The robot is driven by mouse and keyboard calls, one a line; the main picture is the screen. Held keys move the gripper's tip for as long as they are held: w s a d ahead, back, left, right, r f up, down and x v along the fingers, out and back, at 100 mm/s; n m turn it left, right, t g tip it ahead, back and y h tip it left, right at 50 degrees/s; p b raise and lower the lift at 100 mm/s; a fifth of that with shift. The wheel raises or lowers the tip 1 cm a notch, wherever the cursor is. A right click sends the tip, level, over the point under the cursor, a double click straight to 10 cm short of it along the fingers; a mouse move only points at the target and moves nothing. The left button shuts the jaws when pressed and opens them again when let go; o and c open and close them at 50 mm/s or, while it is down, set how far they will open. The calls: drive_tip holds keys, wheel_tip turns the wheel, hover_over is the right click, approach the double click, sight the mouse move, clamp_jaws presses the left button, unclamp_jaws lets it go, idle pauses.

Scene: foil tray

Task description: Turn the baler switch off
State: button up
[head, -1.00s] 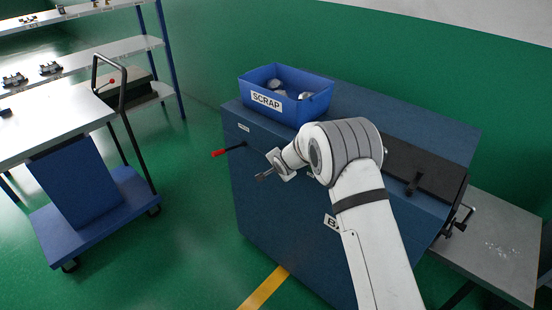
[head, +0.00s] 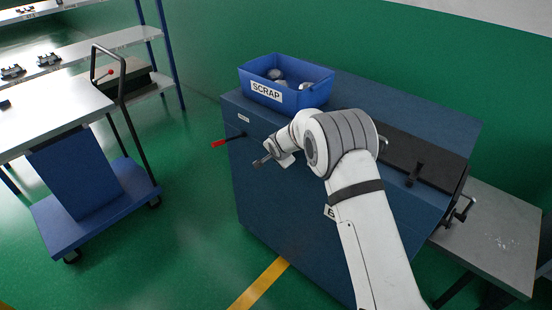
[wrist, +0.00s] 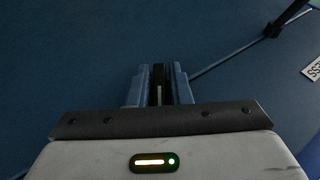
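The blue baler cabinet (head: 290,195) stands in the middle of the head view. A black lever with a red grip (head: 220,143) sticks out to the left from its front; I take this as the switch. In the wrist view a dark part of the lever (wrist: 287,20) shows at the top right, its red grip out of frame. My gripper (head: 258,163) is in front of the cabinet, right of and slightly below the lever in the head view, apart from it. In the wrist view my gripper (wrist: 159,78) has its fingers close together, with nothing visibly held.
A blue scrap bin (head: 318,94) sits on the cabinet top. A small label (head: 244,119) is above the lever. Green floor (head: 190,225) is free between cart and cabinet.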

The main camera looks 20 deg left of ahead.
drive_tip(key=o, duration=0.3)
drive_tip(key=b+v, duration=0.1)
drive_tip(key=v, duration=0.6)
drive_tip(key=shift+s+r, duration=0.2)
drive_tip(key=shift+r, duration=0.1)
drive_tip(key=shift+s+d+f, duration=0.1)
